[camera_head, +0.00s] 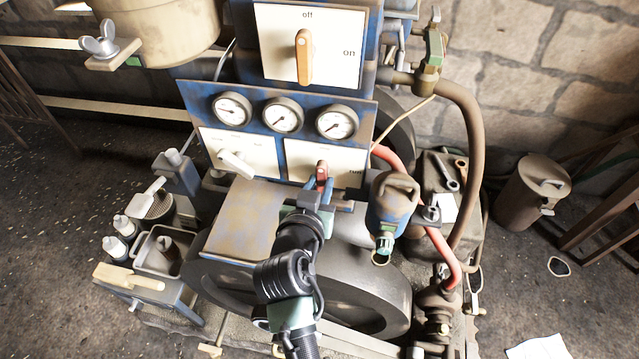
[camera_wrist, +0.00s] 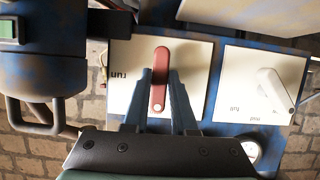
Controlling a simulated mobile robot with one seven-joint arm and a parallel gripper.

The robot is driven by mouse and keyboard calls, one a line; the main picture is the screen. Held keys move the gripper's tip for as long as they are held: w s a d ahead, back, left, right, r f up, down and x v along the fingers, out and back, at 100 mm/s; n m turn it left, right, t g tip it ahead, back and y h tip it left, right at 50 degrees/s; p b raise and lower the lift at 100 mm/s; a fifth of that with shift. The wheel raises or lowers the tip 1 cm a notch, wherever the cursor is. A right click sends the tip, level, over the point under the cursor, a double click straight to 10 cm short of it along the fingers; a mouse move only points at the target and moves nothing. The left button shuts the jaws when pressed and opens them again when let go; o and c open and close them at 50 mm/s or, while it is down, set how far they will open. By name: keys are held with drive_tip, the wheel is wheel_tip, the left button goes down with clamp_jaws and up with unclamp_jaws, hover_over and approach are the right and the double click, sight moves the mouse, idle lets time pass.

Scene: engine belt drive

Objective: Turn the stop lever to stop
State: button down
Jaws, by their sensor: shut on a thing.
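The red stop lever (camera_head: 322,171) sits on a white plate at the right of the lower blue panel, with the word "run" at the plate's right side. In the wrist view the red lever (camera_wrist: 160,66) stands about upright in the picture, with "run" to its left. My gripper (camera_head: 320,184) reaches up to it from below in the head view. In the wrist view the two blue fingers of my gripper (camera_wrist: 161,78) are shut on the lever, one on each side. The plate's "stop" marking cannot be made out.
A white lever (camera_head: 236,163) is on the neighbouring plate to the left. Three gauges (camera_head: 283,117) sit above. An orange lever (camera_head: 304,57) points up on the "off"/"on" plate. A blue-brown canister (camera_head: 392,200) stands close to the right of my gripper.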

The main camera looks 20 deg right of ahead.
drive_tip(key=c, duration=0.7)
unclamp_jaws()
drive_tip(key=b+v, duration=0.1)
drive_tip(key=v, duration=1.2)
drive_tip(key=shift+a, duration=0.1)
drive_tip(key=shift+w, duration=0.1)
